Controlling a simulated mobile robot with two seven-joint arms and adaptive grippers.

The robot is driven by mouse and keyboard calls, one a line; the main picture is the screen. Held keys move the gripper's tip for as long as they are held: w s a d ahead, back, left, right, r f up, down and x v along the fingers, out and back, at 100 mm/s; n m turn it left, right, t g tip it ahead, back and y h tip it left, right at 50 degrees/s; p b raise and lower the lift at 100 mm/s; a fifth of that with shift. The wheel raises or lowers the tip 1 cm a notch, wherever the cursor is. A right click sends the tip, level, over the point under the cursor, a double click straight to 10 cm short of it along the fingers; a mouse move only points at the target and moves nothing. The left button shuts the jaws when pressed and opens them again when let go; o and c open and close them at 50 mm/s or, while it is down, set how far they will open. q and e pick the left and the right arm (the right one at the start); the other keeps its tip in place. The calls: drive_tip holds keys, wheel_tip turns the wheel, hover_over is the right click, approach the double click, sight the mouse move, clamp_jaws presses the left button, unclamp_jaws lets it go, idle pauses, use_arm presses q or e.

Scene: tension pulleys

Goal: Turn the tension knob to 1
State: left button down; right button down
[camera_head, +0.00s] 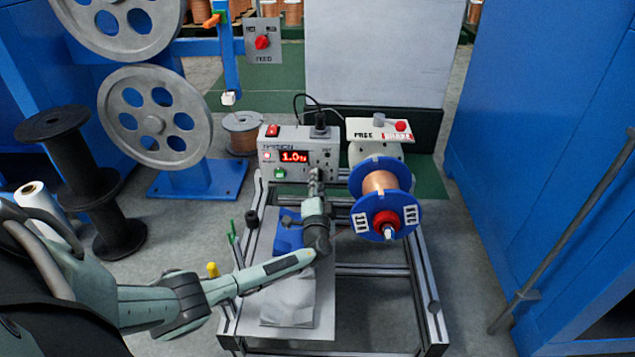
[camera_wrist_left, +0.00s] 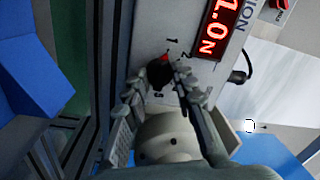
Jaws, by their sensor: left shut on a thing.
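The tension box (camera_head: 325,150) is grey, with a red display (camera_head: 293,156) that reads 1.0. In the left wrist view the display (camera_wrist_left: 213,32) shows 1.0N. My left gripper (camera_head: 315,176) reaches the lower right of the box front. In the left wrist view its fingers (camera_wrist_left: 160,85) are closed around the tension knob (camera_wrist_left: 160,75), partly hiding it. The knob's red pointer (camera_wrist_left: 165,58) points towards the printed 1 (camera_wrist_left: 173,42). A printed 2 shows beside it. In the head view the gripper hides the knob. My right gripper is out of view.
A blue-flanged copper spool (camera_head: 381,186) stands right of the box, below a panel with a red knob (camera_head: 401,126). Grey pulley wheels (camera_head: 155,118) stand at left. A metal frame (camera_head: 425,285) lies below. Blue cabinets (camera_head: 540,120) close off the right side.

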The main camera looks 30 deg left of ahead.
use_arm(q)
drive_tip(key=c, duration=1.2)
unclamp_jaws()
drive_tip(key=shift+s+d, duration=0.1)
drive_tip(key=v, duration=1.2)
